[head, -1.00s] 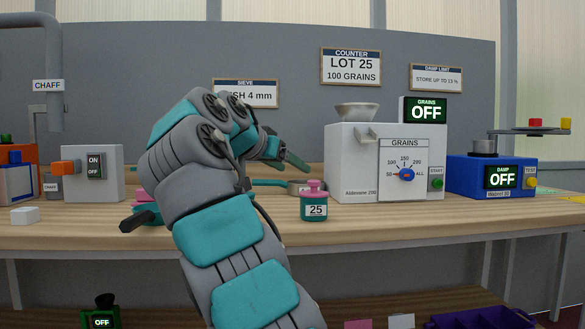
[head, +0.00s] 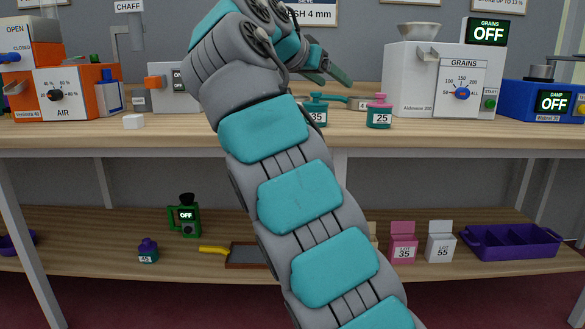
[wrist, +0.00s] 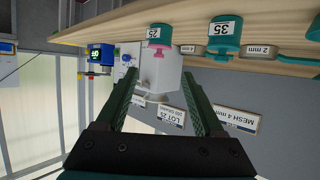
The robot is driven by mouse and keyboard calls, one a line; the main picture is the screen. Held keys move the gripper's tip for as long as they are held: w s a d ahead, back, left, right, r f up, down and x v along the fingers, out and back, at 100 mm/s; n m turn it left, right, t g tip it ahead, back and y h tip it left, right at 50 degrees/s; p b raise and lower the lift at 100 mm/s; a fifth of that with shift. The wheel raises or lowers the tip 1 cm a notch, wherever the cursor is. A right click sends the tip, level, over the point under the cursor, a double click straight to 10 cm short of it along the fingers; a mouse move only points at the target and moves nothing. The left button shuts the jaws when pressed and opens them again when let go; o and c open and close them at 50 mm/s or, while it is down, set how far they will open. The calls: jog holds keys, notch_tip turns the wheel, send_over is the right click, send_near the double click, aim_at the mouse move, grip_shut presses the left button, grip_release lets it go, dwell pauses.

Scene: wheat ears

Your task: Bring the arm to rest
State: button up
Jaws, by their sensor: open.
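My arm rises through the middle of the head view, and my gripper (head: 340,70) is above the bench near its back, pointing right. In the wrist view my gripper (wrist: 165,105) shows two green fingers spread apart with nothing between them. The bench and its things appear turned over in that view. A teal jar with a pink lid labelled 25 (head: 379,113) stands on the bench, right of my gripper. A teal jar labelled 35 (head: 316,110) stands left of it, partly behind my arm. Both are apart from the fingers.
The white grain counter (head: 430,80) and blue damp meter (head: 545,98) stand at right. An orange and white air machine (head: 65,95) is at left, with a small white block (head: 133,121) on the bench.

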jog(key=s+d+f+n+g+y, duration=0.1)
jog(key=s+d+f+n+g, duration=0.2)
jog(key=s+d+f, duration=0.6)
jog(key=s+d+f+n+g+y, duration=0.2)
jog(key=s+d+f+g, duration=0.3)
jog(key=f, duration=0.7)
jog(key=s+a+f+n+g+y, duration=0.1)
jog(key=s+a+f+g+y, duration=0.1)
jog(key=s+f, duration=1)
jog(key=s+a+f+n+g+y, duration=0.1)
jog(key=s+a+f+y, duration=0.2)
jog(key=s+f, duration=0.9)
jog(key=s+a, duration=0.1)
jog(key=s, duration=0.5)
jog(key=shift+s+n+g+p, duration=0.4)
